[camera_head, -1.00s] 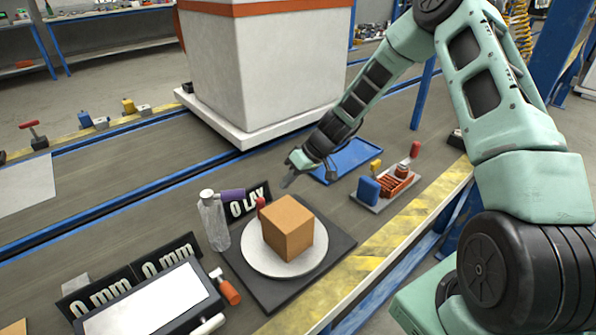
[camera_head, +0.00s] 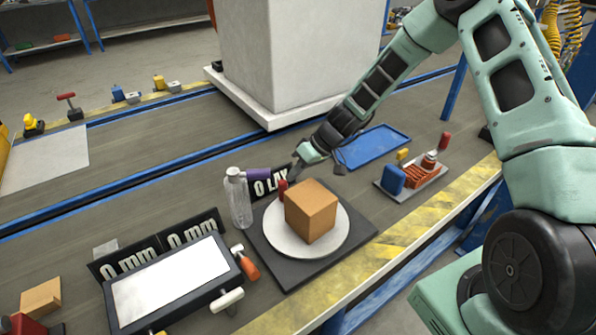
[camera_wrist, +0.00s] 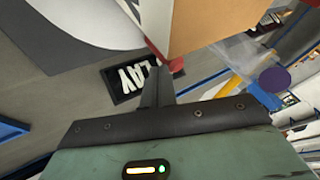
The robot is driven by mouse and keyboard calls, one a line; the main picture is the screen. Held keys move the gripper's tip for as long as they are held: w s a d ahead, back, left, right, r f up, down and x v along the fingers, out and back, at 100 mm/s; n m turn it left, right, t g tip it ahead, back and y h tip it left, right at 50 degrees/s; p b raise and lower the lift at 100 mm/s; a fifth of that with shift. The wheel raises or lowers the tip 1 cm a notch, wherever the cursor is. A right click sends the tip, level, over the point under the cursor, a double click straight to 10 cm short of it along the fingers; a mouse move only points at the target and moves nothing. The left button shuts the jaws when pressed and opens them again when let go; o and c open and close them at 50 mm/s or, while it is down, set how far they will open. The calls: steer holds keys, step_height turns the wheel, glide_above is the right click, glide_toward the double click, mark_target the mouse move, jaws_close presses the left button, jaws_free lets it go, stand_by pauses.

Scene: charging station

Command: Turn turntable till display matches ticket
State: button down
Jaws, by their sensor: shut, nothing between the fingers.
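The turntable is a round white disc (camera_head: 336,238) on a dark square base (camera_head: 366,233). A tan box (camera_head: 310,212) stands on it, with a small red knob (camera_head: 283,188) at its far left side. A black sign (camera_head: 268,187) behind the disc reads "0 LAY", partly hidden. A tablet-like panel with a blank white screen (camera_head: 170,282) lies at the left. Two black signs (camera_head: 130,260) behind it read "0 mm". My gripper (camera_head: 294,176) is shut and empty, just behind the red knob. In the wrist view its fingers (camera_wrist: 157,75) point toward the box; contact cannot be told.
An orange-handled tool (camera_head: 247,263) lies between panel and base. A blue tray (camera_head: 372,147) and a tool tray (camera_head: 422,183) are at the right. A large white block (camera_head: 300,60) stands behind.

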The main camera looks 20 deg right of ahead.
mark_target(281, 181)
steer(key=a+n+g, duration=0.2)
steer(key=a+n, duration=0.1)
steer(key=shift+s+n, duration=0.15)
steer(key=shift+n, duration=0.25)
